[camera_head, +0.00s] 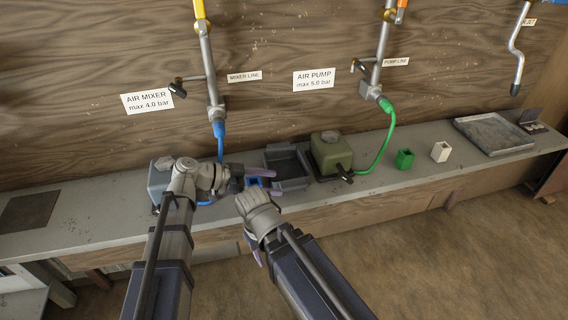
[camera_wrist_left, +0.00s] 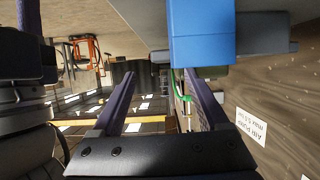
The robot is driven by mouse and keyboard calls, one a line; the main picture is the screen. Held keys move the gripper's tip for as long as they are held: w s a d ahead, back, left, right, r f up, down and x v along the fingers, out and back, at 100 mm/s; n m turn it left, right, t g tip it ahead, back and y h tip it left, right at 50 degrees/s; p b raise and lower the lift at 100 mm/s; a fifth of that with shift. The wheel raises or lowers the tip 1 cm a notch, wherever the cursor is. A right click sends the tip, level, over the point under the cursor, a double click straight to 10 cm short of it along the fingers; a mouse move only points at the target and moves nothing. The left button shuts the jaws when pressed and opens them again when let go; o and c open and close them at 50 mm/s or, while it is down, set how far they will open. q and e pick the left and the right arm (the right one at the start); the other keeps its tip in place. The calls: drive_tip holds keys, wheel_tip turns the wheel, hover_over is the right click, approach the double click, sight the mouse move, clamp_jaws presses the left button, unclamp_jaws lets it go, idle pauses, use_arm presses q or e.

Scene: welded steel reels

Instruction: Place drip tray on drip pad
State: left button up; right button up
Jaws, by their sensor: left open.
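The drip tray, a dark grey open-topped tray (camera_head: 288,168), sits on the bench between the blue block and the green pump. I take the dark flat square (camera_head: 28,211) at the bench's left end for the drip pad; it looks bare. My left gripper (camera_head: 262,181) is open just left of the tray, with purple fingers near a small blue block (camera_head: 253,182). In the left wrist view the open fingers (camera_wrist_left: 163,95) have nothing clearly between them, and the blue block (camera_wrist_left: 200,35) is close by the right finger. My right gripper (camera_head: 254,250) hangs before the bench edge, mostly hidden by its wrist.
The olive-green pump (camera_head: 328,152) with its green hose stands right of the tray. A grey-blue box (camera_head: 160,180) and blue hose (camera_head: 219,140) are behind my left arm. Green (camera_head: 405,159) and white (camera_head: 440,151) blocks and a shallow metal tray (camera_head: 492,134) lie farther right.

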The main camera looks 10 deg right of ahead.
sight(293, 183)
use_arm(q)
drive_tip(key=shift+w, duration=0.2)
drive_tip(key=shift+b+x, duration=0.5)
drive_tip(key=shift+x, duration=0.7)
drive_tip(key=shift+d, duration=0.2)
drive_tip(key=b+x, duration=0.2)
drive_tip(key=x, duration=0.3)
drive_tip(key=shift+w, duration=0.1)
clamp_jaws()
idle(0.4)
